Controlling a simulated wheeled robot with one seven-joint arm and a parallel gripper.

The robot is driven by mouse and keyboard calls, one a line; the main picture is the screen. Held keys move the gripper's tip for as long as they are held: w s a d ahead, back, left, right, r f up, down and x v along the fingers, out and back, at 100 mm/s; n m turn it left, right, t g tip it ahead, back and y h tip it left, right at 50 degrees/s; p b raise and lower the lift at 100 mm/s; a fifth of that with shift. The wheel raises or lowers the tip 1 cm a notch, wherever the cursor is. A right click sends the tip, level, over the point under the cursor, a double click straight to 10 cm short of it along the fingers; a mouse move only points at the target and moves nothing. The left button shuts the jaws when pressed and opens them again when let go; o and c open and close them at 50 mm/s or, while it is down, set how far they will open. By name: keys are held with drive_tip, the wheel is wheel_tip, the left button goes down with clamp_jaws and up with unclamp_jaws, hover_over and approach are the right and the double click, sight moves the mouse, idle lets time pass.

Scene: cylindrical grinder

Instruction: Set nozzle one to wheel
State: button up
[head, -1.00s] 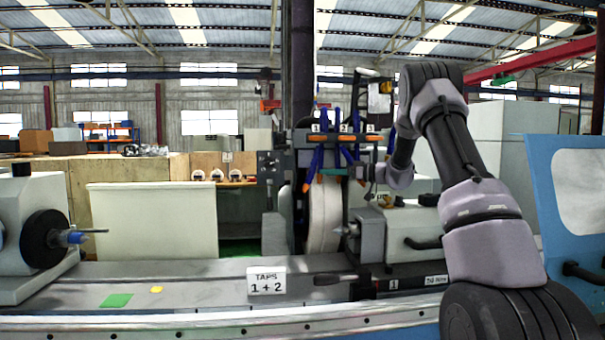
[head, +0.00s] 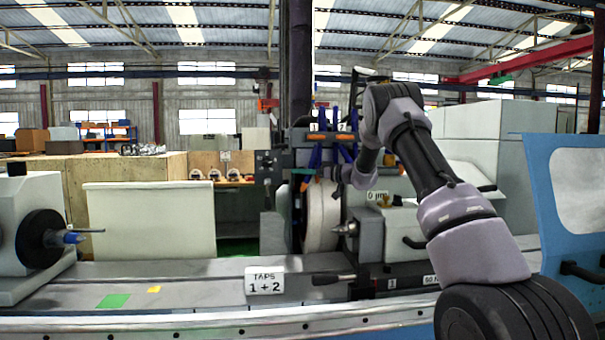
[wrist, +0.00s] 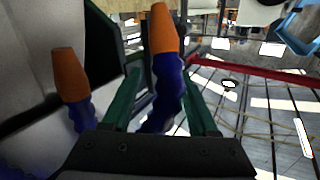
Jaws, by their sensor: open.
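Nozzle one (head: 314,156) is a blue jointed hose with an orange tip, hanging under the label 1 by the pale grinding wheel (head: 322,215). Nozzle two (head: 345,152) hangs to its right. My gripper (head: 316,173) is at nozzle one's lower end, with a green finger showing just left of the hose. In the wrist view, my gripper (wrist: 161,68) is open, with green fingers either side of a blue hose. This hose, apparently nozzle one, has its orange tip (wrist: 163,28) beyond the fingertips. Finger contact is unclear. Another orange-tipped nozzle (wrist: 70,75) is outside the fingers to the left.
The workhead (head: 40,240) stands at the left and the tailstock (head: 400,232) at right of the wheel. A "TAPS 1 + 2" sign (head: 264,281) stands on the table front. A blue door (head: 545,190) is at far right. Room above the left table is clear.

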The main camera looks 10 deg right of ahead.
clamp_jaws()
idle(1.4)
